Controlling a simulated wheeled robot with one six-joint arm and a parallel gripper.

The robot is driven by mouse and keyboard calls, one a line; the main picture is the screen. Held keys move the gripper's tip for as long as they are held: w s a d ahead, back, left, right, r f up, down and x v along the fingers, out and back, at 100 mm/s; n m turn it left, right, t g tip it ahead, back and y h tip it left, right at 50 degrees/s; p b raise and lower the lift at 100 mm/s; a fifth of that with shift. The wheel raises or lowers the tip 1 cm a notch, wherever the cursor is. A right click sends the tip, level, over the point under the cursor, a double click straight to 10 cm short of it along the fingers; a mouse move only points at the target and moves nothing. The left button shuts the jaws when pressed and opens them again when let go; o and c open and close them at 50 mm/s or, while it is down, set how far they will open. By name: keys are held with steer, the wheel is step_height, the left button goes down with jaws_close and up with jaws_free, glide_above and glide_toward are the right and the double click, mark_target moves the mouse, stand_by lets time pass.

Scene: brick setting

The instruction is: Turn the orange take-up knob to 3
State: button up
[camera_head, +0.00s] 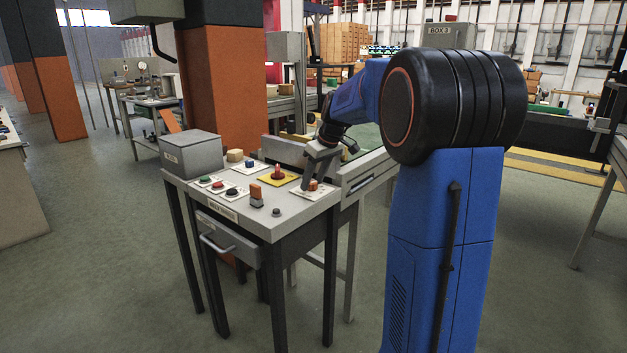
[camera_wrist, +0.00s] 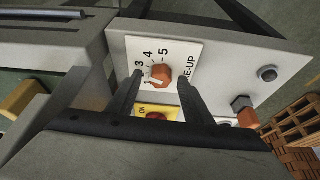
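The orange take-up knob (camera_head: 313,186) sits on a white plate (camera_head: 327,191) at the right end of the grey control desk. In the wrist view the knob (camera_wrist: 161,76) is on its dial with printed numbers 3, 4 and 5, beside the partly covered label. A pale mark shows at the knob's left side, close to the 3 and slightly below it; its exact reading is hard to tell. My gripper (camera_wrist: 160,80) has one finger on each side of the knob, with visible gaps, so it looks open around it. In the head view my gripper (camera_head: 315,166) is over the plate.
On the desk (camera_head: 228,209) are a red button on a yellow plate (camera_head: 265,179), an orange-topped switch (camera_head: 256,194), a dark round button (camera_head: 276,212) and several small buttons. A grey box (camera_head: 190,155) stands at the left end. A rail stands behind the desk.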

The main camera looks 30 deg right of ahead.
steer(key=v, duration=1.7)
steer(key=shift+s+r, duration=0.15)
steer(key=shift+d, duration=0.1)
steer(key=s+a+f+m, duration=0.1)
steer(key=s+a+f, duration=0.3)
steer(key=s+a, duration=0.35)
steer(key=s+a+f+m, duration=0.1)
steer(key=s+a+f, duration=0.3)
steer(key=s+a, duration=0.4)
steer(key=s+a+f, duration=0.2)
steer(key=s+f, duration=0.6)
steer(key=s, duration=0.1)
steer(key=s+a+f+m+h, duration=0.1)
steer(key=s+a+f, duration=0.2)
steer(key=s+f, duration=0.5)
steer(key=shift+s+f+t, duration=0.3)
steer(key=shift+s+f, duration=0.05)
steer(key=shift+s, duration=0.2)
